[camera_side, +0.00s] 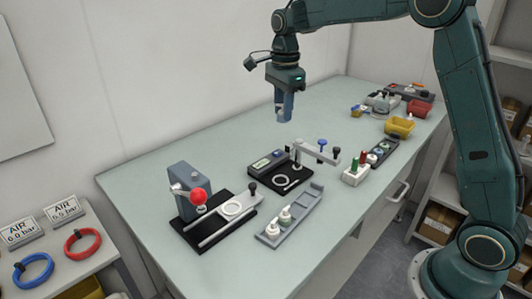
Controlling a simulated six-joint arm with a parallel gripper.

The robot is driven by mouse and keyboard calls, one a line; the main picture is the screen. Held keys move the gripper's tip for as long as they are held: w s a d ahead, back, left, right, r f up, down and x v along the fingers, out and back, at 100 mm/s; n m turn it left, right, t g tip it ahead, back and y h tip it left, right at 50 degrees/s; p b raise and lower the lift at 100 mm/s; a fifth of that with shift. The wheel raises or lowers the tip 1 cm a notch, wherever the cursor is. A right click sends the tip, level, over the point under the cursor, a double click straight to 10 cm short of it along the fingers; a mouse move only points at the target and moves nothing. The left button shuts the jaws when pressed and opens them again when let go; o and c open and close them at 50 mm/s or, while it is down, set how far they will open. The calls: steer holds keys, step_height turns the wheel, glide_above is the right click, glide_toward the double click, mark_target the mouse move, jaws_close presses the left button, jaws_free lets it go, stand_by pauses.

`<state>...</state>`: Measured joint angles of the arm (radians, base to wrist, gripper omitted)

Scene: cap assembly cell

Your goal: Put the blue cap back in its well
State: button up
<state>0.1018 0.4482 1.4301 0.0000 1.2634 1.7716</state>
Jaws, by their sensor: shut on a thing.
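My gripper (282,116) hangs over the back middle of the table, pointing down, well above the surface. It is shut on a small bluish thing, which I take to be the blue cap; the fingers cover most of it and its outline is hard to make out. A long dark tray (391,142) with small round coloured pieces, some green, stands on the table to the right of my gripper and lower in the picture. Which of its places is the blue cap's well is too small to tell.
A black fixture with a grey arm (318,152) and blue knob stands below right of my gripper. A press with a red ball (198,197) is at front left. A grey tray (309,199) holds white bottles. Yellow (400,126) and red bins (419,108) stand farther back. The back left table is clear.

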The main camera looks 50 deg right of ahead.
steer(key=shift+s+f, duration=0.1)
steer(key=s+a+f, duration=0.6)
steer(key=s+f, duration=0.4)
steer(key=f, duration=0.1)
steer(key=shift+s+f, duration=0.3)
steer(key=shift+f, duration=0.1)
steer(key=shift+f, duration=0.2)
steer(key=shift+f, duration=3.15)
steer(key=shift+f, duration=0.7)
